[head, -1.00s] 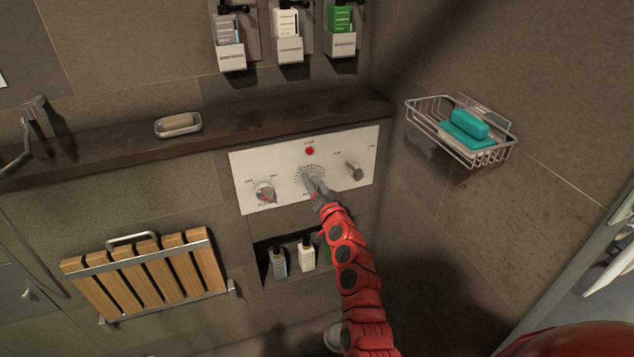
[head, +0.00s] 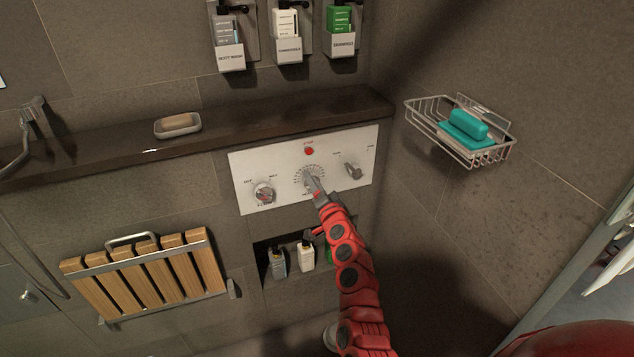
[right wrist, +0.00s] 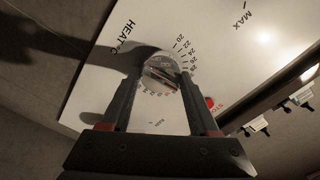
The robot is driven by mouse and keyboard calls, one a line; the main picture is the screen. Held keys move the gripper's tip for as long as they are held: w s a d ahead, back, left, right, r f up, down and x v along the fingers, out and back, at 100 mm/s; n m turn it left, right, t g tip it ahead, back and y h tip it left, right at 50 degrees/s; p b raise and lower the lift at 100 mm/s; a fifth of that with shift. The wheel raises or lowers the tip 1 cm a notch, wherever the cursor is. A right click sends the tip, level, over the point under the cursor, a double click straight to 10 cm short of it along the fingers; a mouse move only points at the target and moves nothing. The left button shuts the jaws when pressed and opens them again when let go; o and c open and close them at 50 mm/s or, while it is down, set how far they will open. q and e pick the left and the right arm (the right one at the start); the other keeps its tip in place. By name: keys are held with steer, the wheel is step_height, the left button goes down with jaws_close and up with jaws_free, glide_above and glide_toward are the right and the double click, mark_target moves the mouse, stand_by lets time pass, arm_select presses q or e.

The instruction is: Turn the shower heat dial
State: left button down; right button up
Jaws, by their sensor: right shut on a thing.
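The shower heat dial (right wrist: 160,72) is a round metallic knob with numbers around it, labelled HEAT °C in the right wrist view. It sits in the middle of the white control panel (head: 240,174), where its ring of marks (head: 310,167) shows in the head view. My right gripper (head: 312,186) reaches up to it from below. In the right wrist view my right gripper (right wrist: 158,85) has one finger on each side of the knob and is shut on it. The fingers hide part of the dial. My left gripper is not in view.
A knob on the left (head: 264,193), a knob on the right (head: 353,171) and a red button (head: 309,151) are on the same panel. A dark ledge (head: 290,116) runs above it. A niche with bottles (head: 306,257) lies below, beside my arm. A wire soap basket (head: 425,120) is at right.

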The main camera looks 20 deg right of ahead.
steer(key=shift+d+f, duration=0.15)
steer(key=shift+d, duration=0.05)
steer(key=o, duration=1.1)
steer(key=shift+o, duration=1.3)
steer(key=shift+d, duration=0.1)
steer(key=shift+s, duration=0.1)
steer(key=s+b, duration=0.1)
steer(key=s, duration=1.6)
steer(key=shift+s+r, duration=0.2)
steer(key=shift+s, duration=0.05)
steer(key=shift+d, duration=0.1)
